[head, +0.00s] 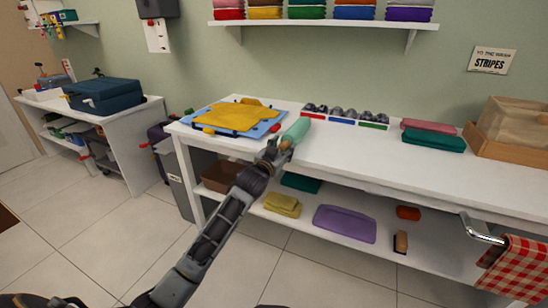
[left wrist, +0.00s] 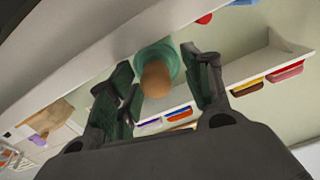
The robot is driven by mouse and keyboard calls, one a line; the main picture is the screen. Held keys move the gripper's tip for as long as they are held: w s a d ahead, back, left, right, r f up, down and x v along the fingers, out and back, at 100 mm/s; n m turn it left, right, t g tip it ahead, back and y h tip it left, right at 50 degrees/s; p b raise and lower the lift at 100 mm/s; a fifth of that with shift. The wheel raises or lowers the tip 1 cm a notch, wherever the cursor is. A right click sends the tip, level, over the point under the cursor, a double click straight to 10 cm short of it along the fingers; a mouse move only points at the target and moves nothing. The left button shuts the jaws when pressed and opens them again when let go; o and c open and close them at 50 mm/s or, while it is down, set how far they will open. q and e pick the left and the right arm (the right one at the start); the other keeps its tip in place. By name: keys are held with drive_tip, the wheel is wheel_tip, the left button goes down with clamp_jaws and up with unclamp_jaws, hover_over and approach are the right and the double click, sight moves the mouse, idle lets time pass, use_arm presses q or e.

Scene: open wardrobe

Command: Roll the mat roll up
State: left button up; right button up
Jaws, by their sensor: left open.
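A green mat roll (head: 296,130) lies on the white worktop, just right of the blue board, with its near end toward the front edge. It also shows in the left wrist view (left wrist: 166,54), with a round tan piece (left wrist: 155,80) at its near end. My left gripper (head: 275,151) is at the front edge of the worktop, close to that end. In the left wrist view its open fingers (left wrist: 158,66) stand on either side of the tan piece. I cannot tell whether they touch it. My right gripper is not in view.
A yellow cloth (head: 239,114) lies on the blue board (head: 270,125). A divided tray (head: 345,118) with dark and grey items stands behind the roll. Folded cloths (head: 434,140) and a wooden box (head: 500,147) are farther right. The middle of the worktop (head: 350,155) is clear.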

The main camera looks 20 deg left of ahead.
use_arm(q)
drive_tip(key=s, duration=1.1)
drive_tip(key=shift+s+a, duration=0.25)
drive_tip(key=shift+s, duration=0.15)
idle(0.8)
drive_tip(key=s+d+f+m+g, duration=0.1)
drive_tip(key=s+d+f+g, duration=0.25)
drive_tip(key=f, duration=0.55)
drive_tip(key=s+d+f+g, duration=0.2)
drive_tip(key=s+f+g, duration=0.25)
drive_tip(key=f, duration=0.35)
drive_tip(key=s+d+f+g+h, duration=0.1)
drive_tip(key=s+d+f+g, duration=0.1)
drive_tip(key=s+f, duration=0.7)
drive_tip(key=s+d+f+n+g+h+p, duration=0.1)
drive_tip(key=s+d+f+g, duration=0.2)
drive_tip(key=s+f, duration=0.5)
drive_tip(key=s+d, duration=0.1)
drive_tip(key=s, duration=0.3)
drive_tip(key=shift+d+f, duration=0.25)
drive_tip(key=shift+f, duration=0.1)
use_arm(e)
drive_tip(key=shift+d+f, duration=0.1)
use_arm(q)
drive_tip(key=shift+f, duration=0.1)
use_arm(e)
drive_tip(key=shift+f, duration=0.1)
